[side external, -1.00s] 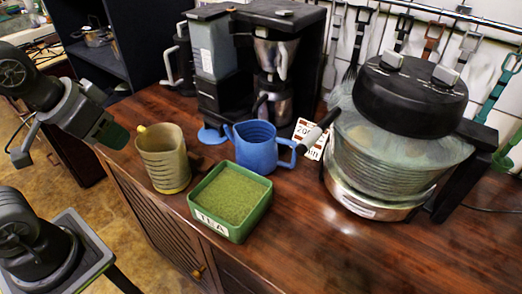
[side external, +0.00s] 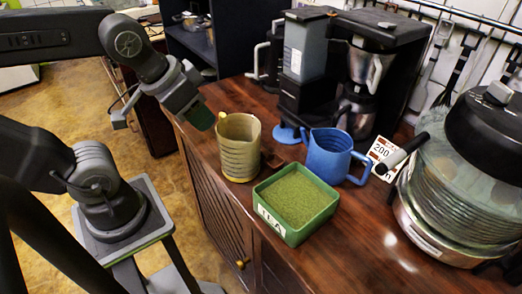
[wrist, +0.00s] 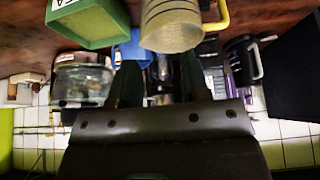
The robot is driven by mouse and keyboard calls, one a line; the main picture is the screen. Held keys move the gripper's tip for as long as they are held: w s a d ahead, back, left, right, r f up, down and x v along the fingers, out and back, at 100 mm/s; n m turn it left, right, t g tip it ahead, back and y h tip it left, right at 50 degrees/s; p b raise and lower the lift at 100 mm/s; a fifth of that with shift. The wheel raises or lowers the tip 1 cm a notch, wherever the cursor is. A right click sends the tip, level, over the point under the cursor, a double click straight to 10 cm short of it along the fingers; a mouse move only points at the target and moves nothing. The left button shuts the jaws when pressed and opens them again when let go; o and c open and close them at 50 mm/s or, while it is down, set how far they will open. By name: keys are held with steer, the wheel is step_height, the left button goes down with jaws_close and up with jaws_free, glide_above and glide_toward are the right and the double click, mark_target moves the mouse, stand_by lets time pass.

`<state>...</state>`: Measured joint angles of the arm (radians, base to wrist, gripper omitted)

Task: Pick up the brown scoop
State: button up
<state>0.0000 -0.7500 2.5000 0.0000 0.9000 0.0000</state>
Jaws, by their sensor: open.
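My gripper (side external: 201,116) is just left of a tan ribbed cup (side external: 239,150), near the left edge of the wooden counter (side external: 395,240). In the wrist view my gripper (wrist: 158,80) has its two dark green fingers apart, with nothing held between them. No other scoop is clear on the counter.
A green tea box (side external: 295,237) stands in front of a blue jug (side external: 327,150). A coffee machine (side external: 300,95) is behind them, and a glass steamer (side external: 465,195) is at the right. The cup also shows in the wrist view (wrist: 172,28).

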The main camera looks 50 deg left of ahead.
steer(key=shift+o, duration=0.6)
